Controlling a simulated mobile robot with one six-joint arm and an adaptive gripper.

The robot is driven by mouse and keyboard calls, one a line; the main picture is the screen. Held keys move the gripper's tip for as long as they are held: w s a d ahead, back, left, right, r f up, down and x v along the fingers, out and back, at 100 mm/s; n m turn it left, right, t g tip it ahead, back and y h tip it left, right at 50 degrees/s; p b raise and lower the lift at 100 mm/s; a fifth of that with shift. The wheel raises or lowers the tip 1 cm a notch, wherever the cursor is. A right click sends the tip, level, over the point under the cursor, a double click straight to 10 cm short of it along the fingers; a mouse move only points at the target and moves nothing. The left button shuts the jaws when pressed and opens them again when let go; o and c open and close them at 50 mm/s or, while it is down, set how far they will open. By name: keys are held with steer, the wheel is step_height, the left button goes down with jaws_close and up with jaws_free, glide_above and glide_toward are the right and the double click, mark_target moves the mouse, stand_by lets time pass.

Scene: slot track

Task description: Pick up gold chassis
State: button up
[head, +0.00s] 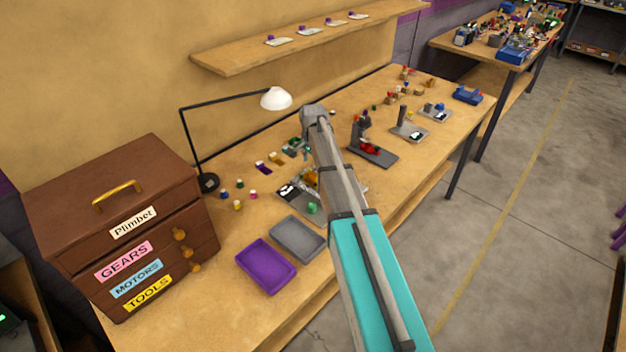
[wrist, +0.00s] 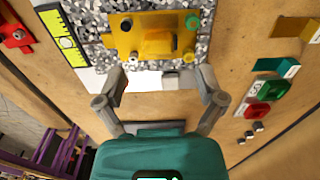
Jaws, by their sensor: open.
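The gold chassis (wrist: 152,36) lies on a grey speckled pad near the top middle of the wrist view. It is a flat gold plate with raised posts and a dark slot. In the head view a bit of the gold chassis (head: 311,177) shows beside my arm, which hides the rest. My gripper (wrist: 166,84) is open and empty, its two fingers spread just short of the chassis's near edge. The fingers are apart from the chassis. In the head view my gripper is hidden behind my arm.
A yellow ruler (wrist: 65,38) lies left of the chassis. A green part (wrist: 278,88) and a red part (wrist: 258,111) lie to its right. A purple tray (head: 265,267) and a grey tray (head: 298,239) stand beside the brown drawer cabinet (head: 120,215). A lamp (head: 276,98) stands behind.

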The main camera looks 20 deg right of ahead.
mark_target(313, 174)
steer(key=shift+s+f+b, duration=0.1)
steer(key=shift+f+b, duration=2.45)
steer(key=shift+f, duration=0.05)
jaws_close()
